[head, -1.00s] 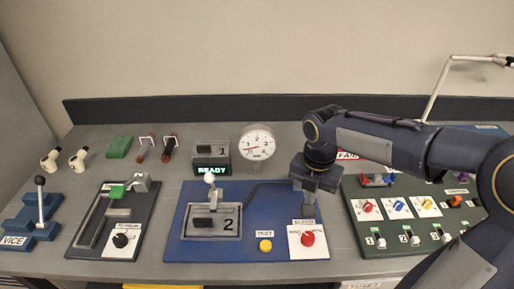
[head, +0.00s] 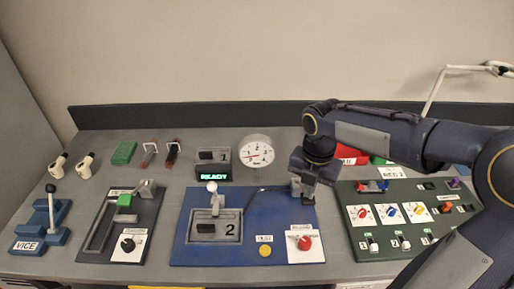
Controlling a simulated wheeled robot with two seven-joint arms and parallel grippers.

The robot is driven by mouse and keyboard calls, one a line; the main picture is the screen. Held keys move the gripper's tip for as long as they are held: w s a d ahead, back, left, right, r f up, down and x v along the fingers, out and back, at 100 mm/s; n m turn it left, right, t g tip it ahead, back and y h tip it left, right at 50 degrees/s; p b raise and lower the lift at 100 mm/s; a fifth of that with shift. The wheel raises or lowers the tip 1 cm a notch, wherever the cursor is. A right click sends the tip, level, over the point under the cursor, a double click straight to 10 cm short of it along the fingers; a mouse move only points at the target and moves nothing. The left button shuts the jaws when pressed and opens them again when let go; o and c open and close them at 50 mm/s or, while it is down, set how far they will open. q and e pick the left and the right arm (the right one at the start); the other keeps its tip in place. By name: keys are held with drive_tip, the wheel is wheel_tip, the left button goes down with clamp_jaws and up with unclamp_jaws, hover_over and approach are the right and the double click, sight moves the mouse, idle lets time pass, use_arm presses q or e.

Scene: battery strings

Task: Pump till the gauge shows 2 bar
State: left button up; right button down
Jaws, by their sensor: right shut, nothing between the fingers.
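The round white gauge (head: 257,150) stands at the back middle of the bench. Its red needle points to the left side of the dial; the exact reading is too small to tell. My right gripper (head: 306,201) is shut and empty, pointing down over the right back part of the blue board (head: 270,225). It is behind the red knob (head: 304,243) on a white plate and apart from it. A white-knobbed lever (head: 212,188) stands on the blue board. No part is clearly readable as a pump. My left gripper is out of view.
A yellow button (head: 265,250) sits on the blue board. A green READY display (head: 213,174) stands behind it. A dark green switch panel (head: 385,244) is on the right, partly under my arm. A slotted black board (head: 95,245) and a blue vice (head: 40,230) are on the left.

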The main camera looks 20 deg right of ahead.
drive_tip(key=shift+w+r+p, duration=0.15)
drive_tip(key=shift+r+p, duration=0.85)
drive_tip(key=shift+r, duration=0.2)
drive_tip(key=shift+w+r+p, duration=0.1)
drive_tip(key=shift+r+p, duration=0.85)
drive_tip(key=shift+r, duration=0.2)
drive_tip(key=shift+f, duration=0.15)
